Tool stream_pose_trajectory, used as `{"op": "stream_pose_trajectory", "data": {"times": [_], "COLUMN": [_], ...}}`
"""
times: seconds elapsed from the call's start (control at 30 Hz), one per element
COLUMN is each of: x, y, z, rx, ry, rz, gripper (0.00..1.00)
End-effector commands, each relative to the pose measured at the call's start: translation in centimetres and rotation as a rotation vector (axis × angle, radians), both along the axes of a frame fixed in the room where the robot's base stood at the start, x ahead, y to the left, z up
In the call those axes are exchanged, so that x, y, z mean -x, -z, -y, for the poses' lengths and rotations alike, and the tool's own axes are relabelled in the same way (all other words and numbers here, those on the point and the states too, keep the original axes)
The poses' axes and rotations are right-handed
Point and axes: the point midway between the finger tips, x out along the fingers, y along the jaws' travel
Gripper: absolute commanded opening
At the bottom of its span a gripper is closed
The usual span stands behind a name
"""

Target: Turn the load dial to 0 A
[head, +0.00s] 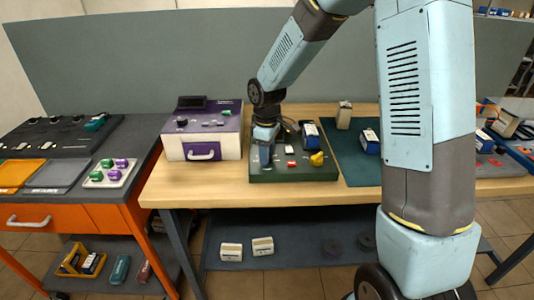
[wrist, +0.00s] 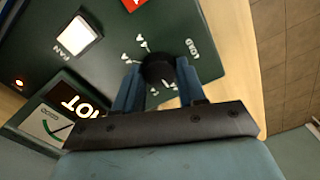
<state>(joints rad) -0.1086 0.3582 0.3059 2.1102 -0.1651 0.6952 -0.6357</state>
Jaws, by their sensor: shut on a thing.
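The load dial (wrist: 158,67) is a round black knob on a dark green panel (wrist: 205,55), beside the printed word LOAD. White scale marks stand around it, too small to read clearly. My gripper (wrist: 159,80) has its two blue fingers shut on the dial, one on each side. The dial's pointer is hidden, so its setting cannot be read. In the head view my gripper (head: 265,155) reaches down over the left part of the dark green unit (head: 290,174), and the dial is hidden there.
A lit white FAN switch (wrist: 77,36), a lit HOT sign (wrist: 83,103) and a meter (wrist: 45,126) are close by. The unit also bears a yellow knob (head: 317,159). A purple-and-white box (head: 214,135) stands left. Bare wooden table (head: 200,181) lies in front.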

Motion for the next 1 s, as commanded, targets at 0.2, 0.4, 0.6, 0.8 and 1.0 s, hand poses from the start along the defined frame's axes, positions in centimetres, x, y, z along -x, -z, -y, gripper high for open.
{"op": "stream_pose_trajectory", "data": {"times": [0.2, 0.4, 0.6, 0.8, 1.0], "x": [-0.2, -0.1, -0.1, 0.0, -0.1], "y": [-0.1, -0.1, 0.0, 0.0, -1.3], "z": [0.0, 0.0, 0.0, 0.0, 0.0], "rx": [-0.001, -0.001, -0.001, 0.0, 0.0], "ry": [-0.001, 0.0, 0.0, 0.0, 0.001], "rz": [0.004, 0.004, 0.001, 0.001, 0.003], "gripper": [0.1, 0.48, 0.65, 0.65, 0.65]}}
